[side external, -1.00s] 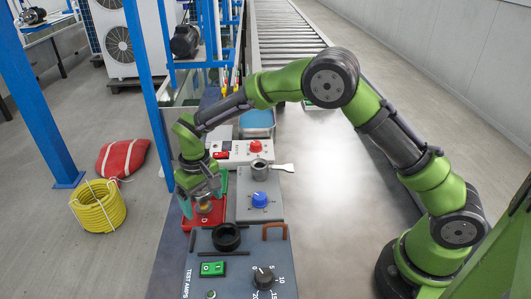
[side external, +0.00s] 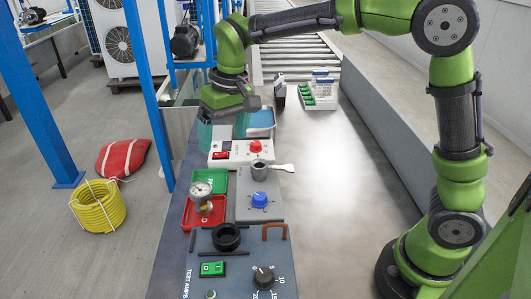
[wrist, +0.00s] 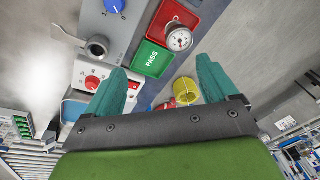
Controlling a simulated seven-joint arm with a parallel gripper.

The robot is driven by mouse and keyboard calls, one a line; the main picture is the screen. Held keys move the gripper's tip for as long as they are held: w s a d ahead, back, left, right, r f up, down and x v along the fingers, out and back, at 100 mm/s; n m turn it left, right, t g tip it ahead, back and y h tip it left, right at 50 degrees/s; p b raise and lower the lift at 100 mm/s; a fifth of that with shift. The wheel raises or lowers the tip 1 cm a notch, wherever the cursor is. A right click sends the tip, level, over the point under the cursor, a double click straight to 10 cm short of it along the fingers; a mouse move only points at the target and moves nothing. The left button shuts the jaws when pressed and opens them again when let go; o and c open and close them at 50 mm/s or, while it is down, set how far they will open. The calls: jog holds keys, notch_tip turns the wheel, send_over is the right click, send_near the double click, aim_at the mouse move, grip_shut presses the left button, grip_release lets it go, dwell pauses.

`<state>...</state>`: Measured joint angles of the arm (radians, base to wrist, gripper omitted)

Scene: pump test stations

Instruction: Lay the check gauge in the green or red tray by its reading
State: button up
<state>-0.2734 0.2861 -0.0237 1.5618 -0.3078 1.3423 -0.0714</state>
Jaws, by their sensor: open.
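The check gauge (side external: 201,193), with a round white dial, lies in the red tray (side external: 212,219) in the side view. The wrist view also shows the gauge (wrist: 179,39) in the red tray (wrist: 182,14). The green tray (side external: 211,179) is empty beside the red one; in the wrist view its floor reads PASS (wrist: 152,59). The needle's reading is too small to tell. My gripper (side external: 222,138) is open and empty, raised behind the trays over the white control box. Its two teal fingers (wrist: 160,84) are spread apart in the wrist view.
A white box with a red knob (side external: 256,146), a grey block with a blue knob (side external: 260,200) and a grey test panel (side external: 238,270) line the bench. A blue bin (side external: 261,120) is behind.

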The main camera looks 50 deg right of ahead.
jog(key=s+d+r+m+t, duration=0.1)
jog(key=s+d, duration=0.3)
jog(key=s, duration=0.6)
jog(key=s+d+r+m+t, duration=0.1)
jog(key=s+d+t, duration=0.3)
jog(key=s, duration=0.5)
jog(key=shift+s+d+r+m+t+y, duration=0.2)
jog(key=shift+s+d+m+t+y, duration=0.15)
jog(key=shift+d+m, duration=0.2)
